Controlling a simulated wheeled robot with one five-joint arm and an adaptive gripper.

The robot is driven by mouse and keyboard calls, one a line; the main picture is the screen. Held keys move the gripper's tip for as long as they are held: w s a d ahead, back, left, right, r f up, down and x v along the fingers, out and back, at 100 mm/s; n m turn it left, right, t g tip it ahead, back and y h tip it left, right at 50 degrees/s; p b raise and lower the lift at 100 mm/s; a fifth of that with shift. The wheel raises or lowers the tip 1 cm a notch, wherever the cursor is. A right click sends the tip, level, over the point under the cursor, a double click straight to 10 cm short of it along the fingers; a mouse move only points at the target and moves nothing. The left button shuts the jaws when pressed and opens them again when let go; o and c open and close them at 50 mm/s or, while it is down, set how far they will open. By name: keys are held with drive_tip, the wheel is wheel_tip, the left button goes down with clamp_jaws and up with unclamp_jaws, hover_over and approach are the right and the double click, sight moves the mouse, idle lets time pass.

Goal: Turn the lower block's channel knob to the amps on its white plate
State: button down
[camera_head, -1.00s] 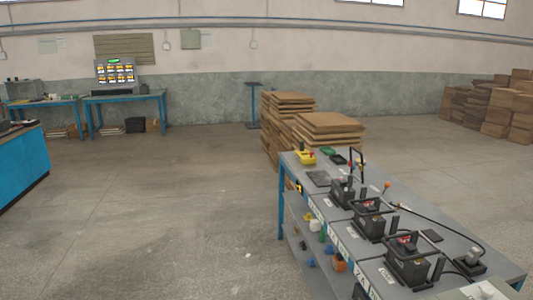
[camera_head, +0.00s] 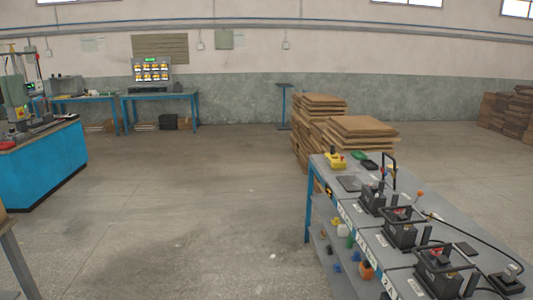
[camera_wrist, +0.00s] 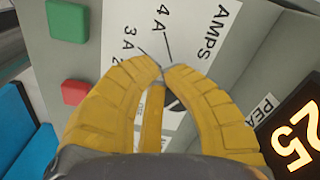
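A white plate (camera_wrist: 133,40) lettered AMPS, 4 A, 3 A and part of a 2 lies on a grey panel in the wrist view, tilted in the picture. Its tick marks run in toward my fingertips. My gripper's yellow fingers (camera_wrist: 164,76) come together in front of the plate, their tips about touching, with nothing visible between the tips. A dark curved edge shows between the fingers, perhaps part of the channel knob; the knob is otherwise hidden, so its pointing cannot be read. My gripper does not show in the head view.
In the wrist view a green button (camera_wrist: 68,20) and a red button (camera_wrist: 74,92) sit left of the plate. An orange-digit display (camera_wrist: 297,140) is at right. In the head view a blue cabinet (camera_head: 45,170) stands left, a grey bench (camera_head: 375,240) right, with open floor between.

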drive_tip(key=shift+w+d+r, duration=0.2)
drive_tip(key=shift+w+d, duration=0.05)
drive_tip(key=shift+d, duration=0.15)
drive_tip(key=shift+w+d+p, duration=0.25)
drive_tip(key=shift+w+p, duration=0.05)
drive_tip(key=shift+p, duration=0.15)
drive_tip(key=shift+w, duration=0.15)
drive_tip(key=shift+r+p, duration=0.4)
drive_tip(key=shift+r, duration=0.25)
drive_tip(key=shift+a+r+p, duration=0.2)
drive_tip(key=shift+r+p, duration=1.45)
drive_tip(key=shift+r, duration=0.5)
drive_tip(key=shift+w, duration=0.1)
drive_tip(key=shift+r, duration=0.1)
